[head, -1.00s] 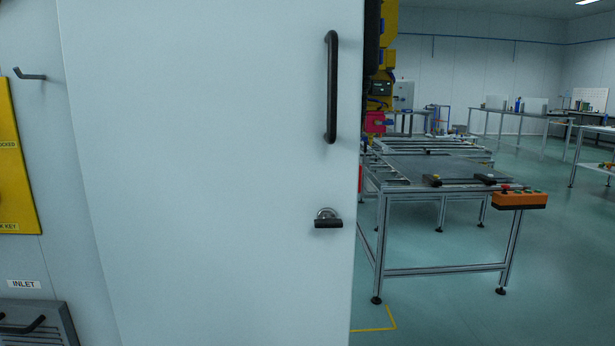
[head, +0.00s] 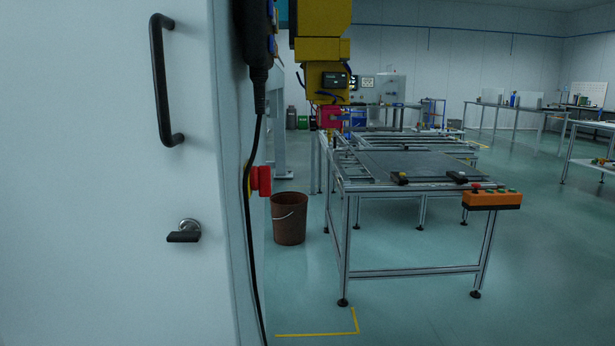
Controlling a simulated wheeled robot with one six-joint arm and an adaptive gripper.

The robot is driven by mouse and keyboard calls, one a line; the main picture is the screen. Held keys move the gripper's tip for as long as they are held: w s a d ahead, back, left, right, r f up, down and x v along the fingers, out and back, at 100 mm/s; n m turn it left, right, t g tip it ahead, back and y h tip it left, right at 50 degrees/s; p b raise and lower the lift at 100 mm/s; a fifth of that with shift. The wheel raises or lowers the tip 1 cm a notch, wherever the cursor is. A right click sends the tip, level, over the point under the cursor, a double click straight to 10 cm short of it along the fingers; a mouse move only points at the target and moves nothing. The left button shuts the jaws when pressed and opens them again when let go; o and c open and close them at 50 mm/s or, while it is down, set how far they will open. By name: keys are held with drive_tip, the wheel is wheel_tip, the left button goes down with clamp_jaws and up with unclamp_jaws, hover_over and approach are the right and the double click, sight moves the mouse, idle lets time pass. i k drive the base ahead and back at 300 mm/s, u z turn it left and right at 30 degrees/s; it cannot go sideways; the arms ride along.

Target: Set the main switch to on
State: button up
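A pale panel door (head: 90,200) fills the left of the head view. It carries a long black pull handle (head: 160,85) and, lower down, a small black latch handle (head: 184,237) on a round metal base. A red knob (head: 263,180) on a yellow backing sticks out from the panel's side face; I cannot tell if it is the main switch, nor its setting. My gripper is not in view.
A black cable (head: 253,170) hangs along the panel's side. A metal-framed table (head: 400,180) with an orange button box (head: 491,199) stands to the right. A brown bucket (head: 289,219) sits on the floor behind. The floor in the right foreground is clear.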

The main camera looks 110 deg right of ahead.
sight(260, 177)
drive_tip(key=k, duration=1.1)
drive_tip(key=z, duration=2.35)
drive_tip(key=i, duration=0.5)
drive_tip(key=u, duration=0.4)
drive_tip(key=k, duration=1.05)
drive_tip(key=z, duration=0.3)
